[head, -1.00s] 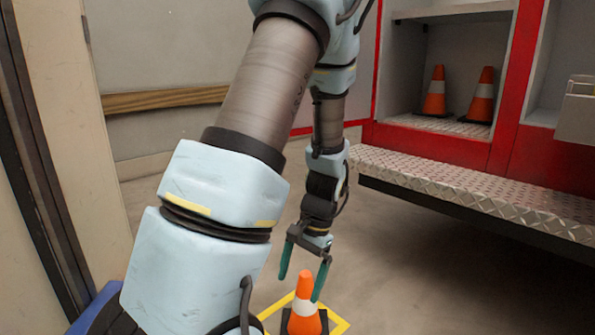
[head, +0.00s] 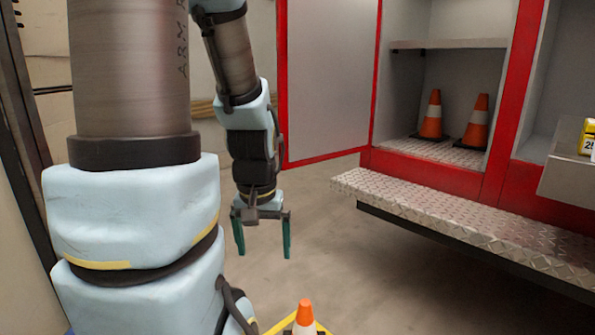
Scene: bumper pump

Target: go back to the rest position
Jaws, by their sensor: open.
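My gripper (head: 264,238) hangs with its two green fingers pointing down, spread apart and with nothing between them. It is in the middle of the head view, above and to the left of an orange and white cone (head: 305,316) and apart from it. The cone stands upright at the bottom edge, inside a yellow marking (head: 275,328) on the floor. The cone's base is cut off by the frame. My arm covers much of the left side.
Two more cones, a left one (head: 432,116) and a right one (head: 477,122), stand in a red-framed compartment. A metal tread-plate step (head: 450,205) juts out below it. A grey shelf or drawer (head: 565,180) holds a yellow box (head: 588,137) at right. The floor between gripper and step is clear.

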